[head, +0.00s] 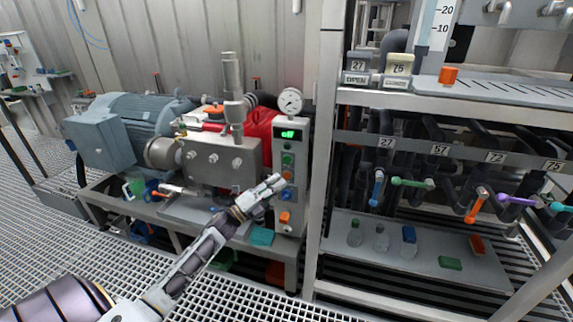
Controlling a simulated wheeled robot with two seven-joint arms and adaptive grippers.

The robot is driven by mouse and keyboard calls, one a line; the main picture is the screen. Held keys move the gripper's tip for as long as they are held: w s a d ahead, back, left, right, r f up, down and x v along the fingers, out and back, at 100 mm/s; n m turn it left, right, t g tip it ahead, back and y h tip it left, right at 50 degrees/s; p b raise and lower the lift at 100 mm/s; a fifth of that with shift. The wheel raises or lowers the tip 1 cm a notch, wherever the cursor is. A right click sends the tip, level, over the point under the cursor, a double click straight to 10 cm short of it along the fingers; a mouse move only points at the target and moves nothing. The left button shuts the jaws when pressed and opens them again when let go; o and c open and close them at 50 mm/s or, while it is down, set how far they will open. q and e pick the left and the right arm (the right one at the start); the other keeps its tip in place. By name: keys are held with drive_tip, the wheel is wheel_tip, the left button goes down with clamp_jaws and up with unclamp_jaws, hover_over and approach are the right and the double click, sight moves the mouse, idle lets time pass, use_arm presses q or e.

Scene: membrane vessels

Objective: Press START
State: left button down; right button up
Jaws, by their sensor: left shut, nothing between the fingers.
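A narrow grey control panel (302,167) stands upright at the right end of the pump bench. It has a small green-lit display (291,134) that seems to read "off". Below the display is a green button (287,159), and lower down are a blue knob (286,194) and an orange one (284,217). I cannot read a START label on any of them. My left gripper (277,183) is shut and empty, its tips in front of the panel's left side, below the green button. I cannot tell whether it touches anything. My right gripper is out of view.
A blue-grey motor (127,128) and steel pump block (222,163) fill the bench left of the panel. A round gauge (290,101) sits above it. To the right, a metal rack post (319,180) stands close, with pipes and coloured valve handles (411,183) behind it.

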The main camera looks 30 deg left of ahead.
sight(287, 160)
use_arm(q)
drive_tip(key=shift+w, duration=0.15)
idle(0.3)
drive_tip(key=w+a+b, duration=0.2)
drive_tip(key=w+b, duration=0.2)
drive_tip(key=w, duration=0.4)
drive_tip(key=shift+w, duration=0.15)
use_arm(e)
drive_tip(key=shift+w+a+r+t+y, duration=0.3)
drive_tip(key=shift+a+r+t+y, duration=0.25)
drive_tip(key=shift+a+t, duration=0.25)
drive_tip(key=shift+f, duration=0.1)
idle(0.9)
use_arm(q)
drive_tip(key=shift+w+a+b, duration=0.1)
drive_tip(key=shift+w+b, duration=0.2)
drive_tip(key=shift+b, duration=0.05)
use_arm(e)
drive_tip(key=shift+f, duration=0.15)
use_arm(q)
drive_tip(key=shift+w, duration=0.1)
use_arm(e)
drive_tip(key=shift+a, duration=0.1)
